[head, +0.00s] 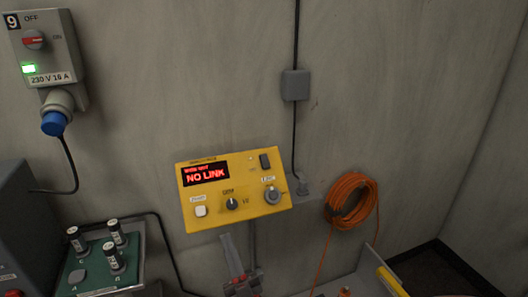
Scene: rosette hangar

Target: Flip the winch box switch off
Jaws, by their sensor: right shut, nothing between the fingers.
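A yellow control box (236,216) is on the wall in the middle, its red display (205,173) reading "NO LINK". It has a dark rocker switch (265,161) at upper right, a white button and two knobs; its title is too small to read. A grey socket box (66,56) marked 9 hangs at upper left. Its red-handled rotary switch (34,40) lies level, towards ON, and a green lamp is lit. No readable label says which is the winch box. My right gripper (228,239) is shut and empty just below the yellow box. My left gripper is out of view.
A blue plug with a black cable (70,160) hangs from the socket box. A green panel (100,268) with several black cylinders stands at lower left. An orange cable coil (350,200) hangs right of the yellow box. A small grey wall box (295,85) is above.

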